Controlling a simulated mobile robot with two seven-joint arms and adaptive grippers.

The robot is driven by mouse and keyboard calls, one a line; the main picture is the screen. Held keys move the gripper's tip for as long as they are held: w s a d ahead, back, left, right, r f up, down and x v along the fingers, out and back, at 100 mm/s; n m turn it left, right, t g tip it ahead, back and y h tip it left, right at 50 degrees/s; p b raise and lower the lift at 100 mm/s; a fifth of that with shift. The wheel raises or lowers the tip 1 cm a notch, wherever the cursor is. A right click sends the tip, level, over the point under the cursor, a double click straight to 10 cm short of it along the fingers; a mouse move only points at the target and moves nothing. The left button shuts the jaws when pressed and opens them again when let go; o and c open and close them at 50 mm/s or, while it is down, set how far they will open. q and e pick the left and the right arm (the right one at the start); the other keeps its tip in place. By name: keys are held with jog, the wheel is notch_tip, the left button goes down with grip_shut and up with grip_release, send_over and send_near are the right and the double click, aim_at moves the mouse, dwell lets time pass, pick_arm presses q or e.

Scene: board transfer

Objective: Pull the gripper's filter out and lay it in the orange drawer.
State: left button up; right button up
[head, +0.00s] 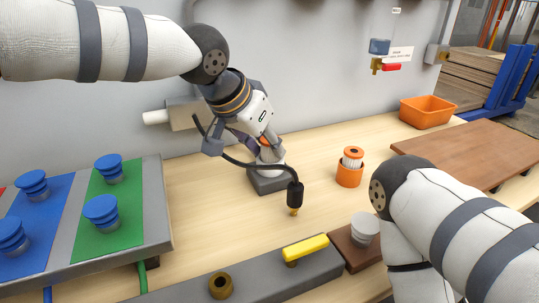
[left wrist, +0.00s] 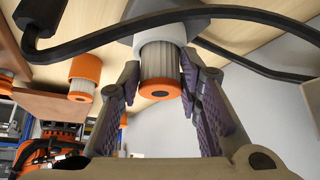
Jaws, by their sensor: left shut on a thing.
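My left gripper (head: 266,140) is at the white housing (head: 271,157) on its dark grey base. Its fingers are around a pleated filter with an orange end cap (left wrist: 160,88), seen in the left wrist view. The filter's far end still sits in the white collar (left wrist: 160,38) there. In the head view only a bit of orange shows between the fingers. The orange drawer, an open orange bin (head: 428,121), stands at the back right and looks empty, though its floor is hidden. My right gripper is out of view; only its arm shows.
A second filter (head: 352,155) stands in an orange cup (head: 349,176) right of the housing. A black cable with a brass-tipped plug (head: 294,195) hangs in front of it. Blue knobs on a panel (head: 143,246), a yellow handle (head: 305,249) and a brown board (head: 480,150) surround clear bench.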

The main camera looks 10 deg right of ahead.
aim_at(266, 142)
pick_arm(q)
jog(key=shift+r+p, duration=0.5)
jog(key=shift+r, duration=1.5)
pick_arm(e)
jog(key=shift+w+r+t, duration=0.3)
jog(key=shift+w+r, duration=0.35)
pick_arm(q)
jog(key=shift+r+p, duration=0.3)
jog(key=shift+r, duration=1.95)
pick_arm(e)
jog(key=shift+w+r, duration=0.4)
